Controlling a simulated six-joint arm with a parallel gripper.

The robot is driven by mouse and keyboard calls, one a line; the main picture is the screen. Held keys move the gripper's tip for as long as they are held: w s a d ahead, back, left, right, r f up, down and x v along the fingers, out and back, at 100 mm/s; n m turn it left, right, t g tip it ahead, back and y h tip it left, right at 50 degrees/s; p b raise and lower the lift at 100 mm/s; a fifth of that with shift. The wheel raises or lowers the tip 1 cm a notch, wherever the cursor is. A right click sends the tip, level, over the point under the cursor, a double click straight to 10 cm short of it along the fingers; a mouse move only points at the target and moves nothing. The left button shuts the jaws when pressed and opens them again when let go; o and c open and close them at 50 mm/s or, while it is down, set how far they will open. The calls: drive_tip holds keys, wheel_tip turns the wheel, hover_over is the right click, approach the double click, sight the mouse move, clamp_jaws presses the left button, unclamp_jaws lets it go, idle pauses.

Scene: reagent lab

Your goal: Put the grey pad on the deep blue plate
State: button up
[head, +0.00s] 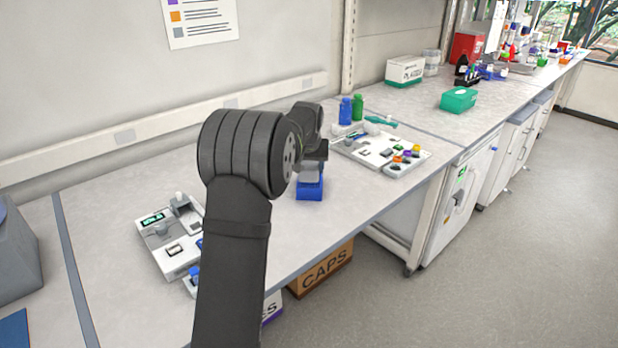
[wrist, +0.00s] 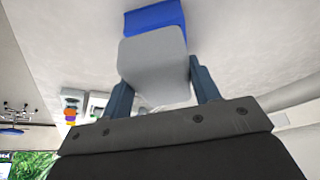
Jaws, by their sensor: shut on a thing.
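My gripper (wrist: 158,78) is shut on the light grey pad (wrist: 154,56), which sits between its two fingers in the wrist view. A deep blue piece (wrist: 155,17) shows just beyond the pad against the pale bench top. In the head view this deep blue piece (head: 310,189) is on the bench directly below my gripper (head: 311,172). I cannot tell whether the pad touches it. The pad is mostly hidden by my gripper in the head view. A flat blue surface (head: 14,331) also shows at the lower left edge, so which one is the plate is not certain.
A pale device tray (head: 168,240) stands left of my arm, partly hidden by it. Another tray with small coloured parts (head: 382,150) lies to the right. Blue (head: 345,111) and green bottles (head: 358,107) stand behind. The bench front around the blue piece is clear.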

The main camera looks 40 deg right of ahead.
drive_tip(key=shift+f, duration=2)
drive_tip(key=shift+f, duration=0.15)
drive_tip(key=o, duration=1)
drive_tip(key=v, duration=1.2)
